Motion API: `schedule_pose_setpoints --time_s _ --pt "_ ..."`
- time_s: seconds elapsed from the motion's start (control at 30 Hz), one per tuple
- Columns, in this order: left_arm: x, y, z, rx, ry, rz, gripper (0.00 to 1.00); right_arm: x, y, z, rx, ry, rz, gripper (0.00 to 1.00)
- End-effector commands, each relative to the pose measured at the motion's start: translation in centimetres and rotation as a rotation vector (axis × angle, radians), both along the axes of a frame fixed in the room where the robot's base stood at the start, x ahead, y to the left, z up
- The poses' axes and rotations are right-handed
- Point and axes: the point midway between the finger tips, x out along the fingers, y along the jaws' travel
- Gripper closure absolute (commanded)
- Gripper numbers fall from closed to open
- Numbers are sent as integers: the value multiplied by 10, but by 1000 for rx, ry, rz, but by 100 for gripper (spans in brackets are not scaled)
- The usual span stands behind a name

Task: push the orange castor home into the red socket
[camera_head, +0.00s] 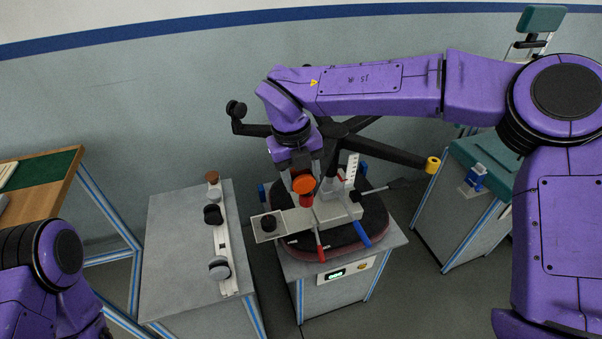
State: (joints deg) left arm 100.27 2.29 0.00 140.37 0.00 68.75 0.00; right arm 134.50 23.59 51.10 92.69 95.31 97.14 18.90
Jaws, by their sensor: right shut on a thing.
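The orange castor (303,184) is a round orange piece in the middle of the view, at the lower end of my right arm. My right gripper (301,172) points down and is shut on it. The red socket (306,200) shows as a small red part directly below the castor. The castor looks lined up with it and close to or touching it; how deep it sits cannot be told. The castor's stem is hidden. My left gripper is out of view; only part of my left arm shows at bottom left.
An upturned chair lies on a bench (395,238); one leg ends in a yellow socket (432,165), another in a black castor (236,108). Red (320,245) and blue (362,234) handles stick out in front. A grey table (175,240) at left carries a castor rack (222,245).

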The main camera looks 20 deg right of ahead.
Motion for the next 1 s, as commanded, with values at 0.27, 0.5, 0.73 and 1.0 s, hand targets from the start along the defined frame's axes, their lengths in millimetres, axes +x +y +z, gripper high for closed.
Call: schedule_pose_setpoints --time_s 0.27,0.5,0.73,1.0 --pt "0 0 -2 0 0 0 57 0 0 -3 0 0 0 18" --pt "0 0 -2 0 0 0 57 0 0 -3 0 0 -1 18" --pt "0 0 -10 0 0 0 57 1 5 30 0 -6 -1 18" --pt "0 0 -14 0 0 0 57 -1 14 88 0 -2 -1 18"
